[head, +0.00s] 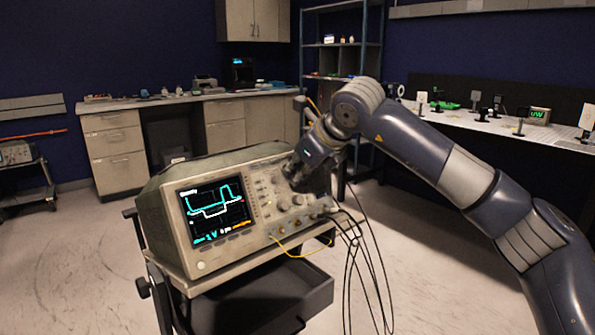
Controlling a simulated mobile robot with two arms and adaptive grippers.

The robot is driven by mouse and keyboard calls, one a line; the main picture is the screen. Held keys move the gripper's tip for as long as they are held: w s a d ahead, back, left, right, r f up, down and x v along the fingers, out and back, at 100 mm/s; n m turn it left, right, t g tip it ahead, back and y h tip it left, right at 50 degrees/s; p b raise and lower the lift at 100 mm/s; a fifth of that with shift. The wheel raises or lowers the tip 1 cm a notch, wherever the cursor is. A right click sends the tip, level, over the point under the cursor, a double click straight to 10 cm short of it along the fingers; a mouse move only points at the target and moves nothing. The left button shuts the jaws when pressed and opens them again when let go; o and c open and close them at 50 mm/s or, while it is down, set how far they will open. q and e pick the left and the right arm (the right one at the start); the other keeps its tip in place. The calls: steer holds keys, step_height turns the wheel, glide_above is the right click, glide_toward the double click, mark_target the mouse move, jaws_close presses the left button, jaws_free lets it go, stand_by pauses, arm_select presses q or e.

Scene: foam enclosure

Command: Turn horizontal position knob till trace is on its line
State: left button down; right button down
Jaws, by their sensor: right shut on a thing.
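The oscilloscope (232,245) stands on a cart in the middle of the head view, its front turned toward me and to the right. Its lit screen (214,211) shows a cyan stepped trace and a white stepped line. The cyan trace is apart from the white one, higher on the right side. My right gripper (299,183) is at the upper right of the control panel, shut on a knob there. The gripper hides the knob and the panel around it. My left gripper is not in view.
Black cables (372,262) hang from the panel's lower right, and a yellow lead (285,250) loops below it. The cart (250,300) has an open dark tray. Benches with instruments line the back and right.

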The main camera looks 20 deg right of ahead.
steer(key=shift+f, duration=0.1)
steer(key=shift+n, duration=0.3)
steer(key=n+b, duration=0.1)
steer(key=n+t+h+b, duration=0.1)
steer(key=n, duration=0.1)
steer(key=shift+s+a+f+n, duration=0.1)
steer(key=shift+f+n, duration=0.1)
steer(key=shift+n, duration=0.1)
steer(key=n+t+h+b, duration=0.1)
steer(key=n+b, duration=0.2)
steer(key=shift+s+f+t, duration=0.1)
steer(key=shift+t, duration=0.3)
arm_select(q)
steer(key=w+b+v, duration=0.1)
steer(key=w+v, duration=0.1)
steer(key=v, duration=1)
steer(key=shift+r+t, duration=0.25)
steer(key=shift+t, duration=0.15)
arm_select(e)
steer(key=shift+n+t, duration=0.3)
steer(key=shift+n, duration=0.8)
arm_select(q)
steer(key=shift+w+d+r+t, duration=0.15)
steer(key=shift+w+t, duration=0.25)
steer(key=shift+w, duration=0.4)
arm_select(e)
steer(key=c, duration=1.9)
jaws_free()
